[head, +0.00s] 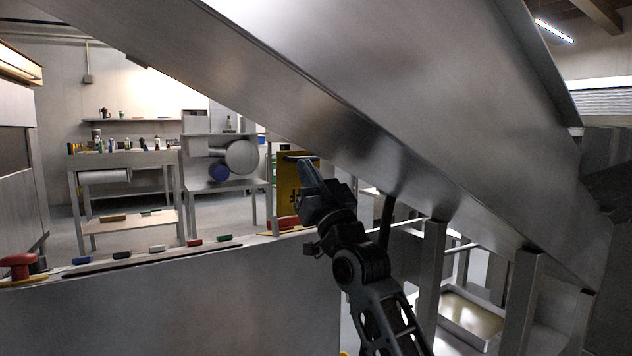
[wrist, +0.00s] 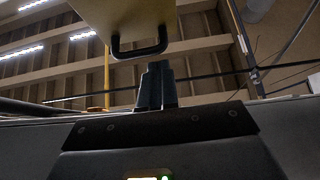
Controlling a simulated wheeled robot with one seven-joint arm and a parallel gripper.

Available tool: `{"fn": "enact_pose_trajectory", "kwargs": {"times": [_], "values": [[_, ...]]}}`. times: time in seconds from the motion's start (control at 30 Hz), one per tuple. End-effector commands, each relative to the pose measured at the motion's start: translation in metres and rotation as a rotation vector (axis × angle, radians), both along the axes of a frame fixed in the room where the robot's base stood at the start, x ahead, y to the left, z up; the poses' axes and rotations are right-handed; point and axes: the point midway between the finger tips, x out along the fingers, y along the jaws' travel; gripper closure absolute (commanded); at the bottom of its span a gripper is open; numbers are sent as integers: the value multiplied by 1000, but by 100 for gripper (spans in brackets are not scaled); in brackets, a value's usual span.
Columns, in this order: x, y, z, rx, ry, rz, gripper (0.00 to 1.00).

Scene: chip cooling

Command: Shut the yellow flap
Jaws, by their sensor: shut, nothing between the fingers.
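The yellow flap (wrist: 122,17) shows at the top of the wrist view, with a dark bar handle (wrist: 140,51) along its lower edge. My gripper (wrist: 156,66) is shut and empty, its fingertips close to the handle. I cannot tell whether they touch it. In the head view my gripper (head: 302,162) points up beneath the large sloping metal chute, in front of a yellow panel (head: 287,176) with dark markings. My gripper and wrist hide part of this panel, and I cannot tell from this view how far the flap is open.
The sloping metal chute (head: 370,110) crosses above and right of my arm. A metal wall (head: 200,300) with several coloured knobs along its top stands at the lower left. Metal posts (head: 428,270) and a tray (head: 470,317) are at the lower right. Workbenches (head: 125,160) stand behind.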

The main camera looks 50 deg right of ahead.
Motion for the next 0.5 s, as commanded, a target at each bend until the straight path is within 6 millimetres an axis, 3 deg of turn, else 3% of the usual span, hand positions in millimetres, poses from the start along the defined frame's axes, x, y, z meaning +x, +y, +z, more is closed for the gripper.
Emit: {"fn": "enact_pose_trajectory", "kwargs": {"times": [0.17, 0.5], "values": [[10, -3, 8, 0, 0, 0, 100], [11, -3, 8, 1, 0, -1, 100]]}}
